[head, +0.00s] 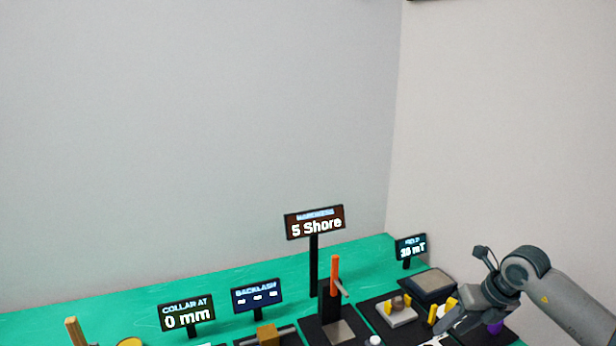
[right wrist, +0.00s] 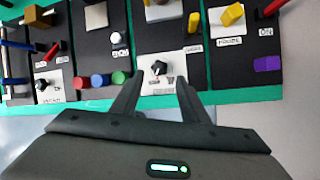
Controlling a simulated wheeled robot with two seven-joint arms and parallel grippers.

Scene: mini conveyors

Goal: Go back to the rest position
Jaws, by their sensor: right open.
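My right gripper (head: 447,332) reaches in from the right side of the head view, over the right end of the green table. In the right wrist view its two fingers (right wrist: 156,98) are spread apart with nothing held between them. A black knob (right wrist: 158,68) on a white plate shows just beyond the fingertips; I cannot tell how far below it lies. My left arm and left gripper are not in view.
The green table (head: 60,318) carries several black stations. An orange lever (head: 335,275) stands upright left of my gripper. A purple block (right wrist: 267,63) lies at the right.

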